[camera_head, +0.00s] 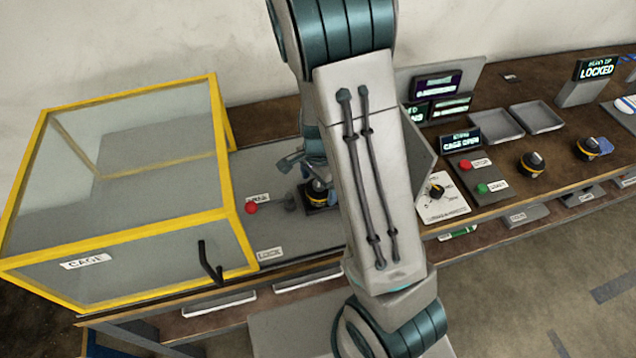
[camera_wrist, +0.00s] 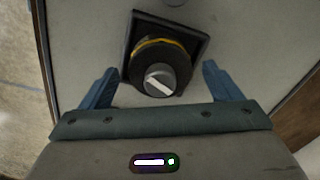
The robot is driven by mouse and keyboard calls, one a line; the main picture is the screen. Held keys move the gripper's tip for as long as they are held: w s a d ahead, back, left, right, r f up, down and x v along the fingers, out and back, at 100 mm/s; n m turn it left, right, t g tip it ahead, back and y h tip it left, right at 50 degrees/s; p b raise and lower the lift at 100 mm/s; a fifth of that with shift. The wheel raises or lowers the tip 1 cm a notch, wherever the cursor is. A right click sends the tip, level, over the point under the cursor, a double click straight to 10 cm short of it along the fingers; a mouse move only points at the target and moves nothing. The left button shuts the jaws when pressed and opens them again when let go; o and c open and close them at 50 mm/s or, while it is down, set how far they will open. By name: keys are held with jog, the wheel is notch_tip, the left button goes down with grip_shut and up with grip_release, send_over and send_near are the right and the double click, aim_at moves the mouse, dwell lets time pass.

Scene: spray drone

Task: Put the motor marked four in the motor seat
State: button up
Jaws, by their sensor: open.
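A black motor with a yellow ring and a grey top (camera_wrist: 160,75) sits in a dark square seat (camera_wrist: 199,42) in the wrist view. In the head view the motor (camera_head: 318,187) stands on the grey bench plate right of the cage, partly hidden by my arm. No number is readable on it. My gripper (camera_wrist: 159,70) is open, with one blue finger on each side of the motor and visible gaps between. Two similar motors stand on the right part of the bench, one black and yellow (camera_head: 532,163) and one near a blue piece (camera_head: 587,148); their marks are unreadable.
A clear cage with a yellow frame (camera_head: 150,238) and a black handle stands at the left. A red button (camera_head: 251,208) lies between it and the motor. A control panel (camera_head: 482,178) and two empty grey trays (camera_head: 537,118) are right of my arm. One screen reads LOCKED (camera_head: 597,69).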

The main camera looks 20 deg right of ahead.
notch_tip(320, 180, up, 11)
jog(key=s+r+n+t, duration=0.3)
jog(key=s+r+n, duration=0.9)
jog(key=s+n, duration=0.1)
jog(key=shift+s+n+t, duration=0.3)
jog(key=shift+s+t, duration=0.1)
jog(key=shift+s, duration=0.3)
jog(key=shift+r, duration=0.1)
dwell(0.4)
